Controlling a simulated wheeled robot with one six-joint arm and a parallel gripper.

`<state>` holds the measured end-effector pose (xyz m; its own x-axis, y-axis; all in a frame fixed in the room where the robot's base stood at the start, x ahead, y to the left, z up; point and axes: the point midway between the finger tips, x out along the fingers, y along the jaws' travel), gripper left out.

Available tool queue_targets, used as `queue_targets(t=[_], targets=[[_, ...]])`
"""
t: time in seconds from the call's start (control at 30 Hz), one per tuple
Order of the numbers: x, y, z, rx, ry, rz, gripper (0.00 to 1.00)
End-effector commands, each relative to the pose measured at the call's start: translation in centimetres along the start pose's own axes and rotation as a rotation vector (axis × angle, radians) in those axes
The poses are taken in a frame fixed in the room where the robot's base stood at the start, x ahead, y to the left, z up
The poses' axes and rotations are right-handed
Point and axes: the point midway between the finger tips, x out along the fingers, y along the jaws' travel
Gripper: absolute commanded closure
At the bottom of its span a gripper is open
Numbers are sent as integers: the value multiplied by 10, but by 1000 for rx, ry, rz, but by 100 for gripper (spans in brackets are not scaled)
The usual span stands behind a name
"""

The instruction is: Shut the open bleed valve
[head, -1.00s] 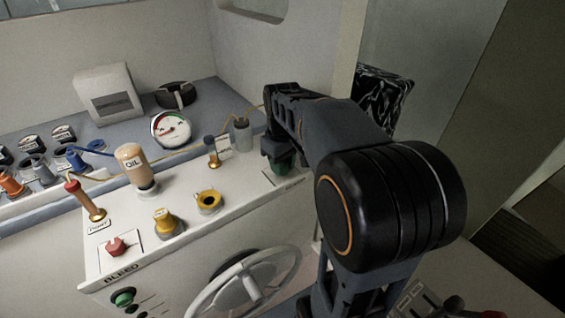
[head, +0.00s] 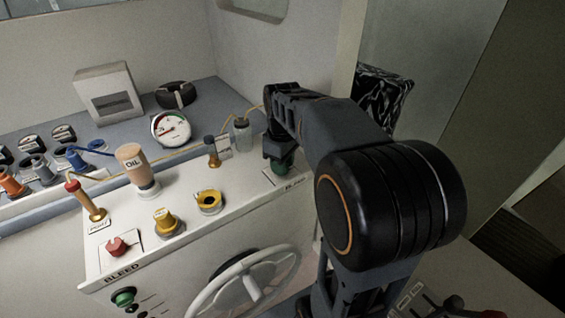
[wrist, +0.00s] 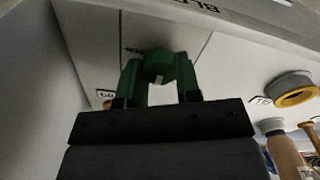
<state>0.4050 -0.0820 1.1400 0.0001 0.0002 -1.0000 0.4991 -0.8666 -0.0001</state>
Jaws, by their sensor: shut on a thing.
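A green valve knob (wrist: 158,64) sits on the white console top at its right end, and my gripper (wrist: 159,80) is shut on it. The green fingers stand on either side of the knob in the wrist view. In the head view my gripper (head: 279,164) points down at the right end of the console, and my wrist hides most of the knob. A "BLEED" label (head: 294,184) is partly visible beside it. A red knob (head: 117,247) stands on a white plate at the left end, above another "BLEED" label (head: 122,273), away from my gripper.
An oil bottle (head: 131,165), a yellow cap (head: 165,220), a yellow ring fitting (head: 209,200) and a red-topped lever (head: 84,198) stand on the console (head: 225,225). A white handwheel (head: 245,290) projects from its front. A wall rises close behind my gripper.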

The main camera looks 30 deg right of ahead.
Motion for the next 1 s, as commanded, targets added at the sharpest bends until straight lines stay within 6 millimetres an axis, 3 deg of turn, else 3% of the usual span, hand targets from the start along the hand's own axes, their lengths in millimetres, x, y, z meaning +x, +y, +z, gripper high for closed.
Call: queue_targets(t=[0.07,0.1,0.37,0.73,1.0], targets=[[-1,0,0,-1,1,2,93],[-1,0,0,-1,1,2,68],[0,0,0,0,0,1,43],[-9,0,0,0,2,2,43],[-60,0,0,0,3,3,43]])
